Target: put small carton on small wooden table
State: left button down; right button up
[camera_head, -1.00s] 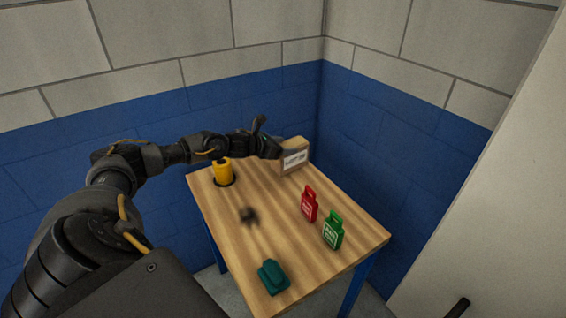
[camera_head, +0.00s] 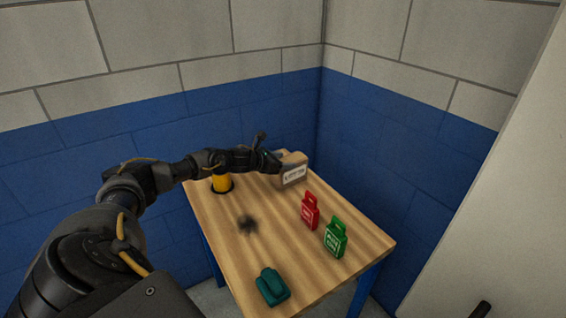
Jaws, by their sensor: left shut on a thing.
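The small carton (camera_head: 294,173) is a brown box with a white label, at the far corner of the small wooden table (camera_head: 285,230). My left gripper (camera_head: 277,162) is at the carton's left upper edge and shut on it. The fingertips are partly hidden against the box. The carton looks roughly upright and at the tabletop; I cannot tell whether its base touches the wood. My right gripper is not in view.
A yellow cylinder (camera_head: 221,184) stands below my left forearm. A red tag-shaped item (camera_head: 310,212) and a green one (camera_head: 335,238) stand at the right. A teal object (camera_head: 272,287) lies at the near edge. Walls close off the back.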

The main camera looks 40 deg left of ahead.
pick_arm(q)
jog(key=shift+f, duration=0.15)
jog(key=shift+c, duration=1.8)
grip_release()
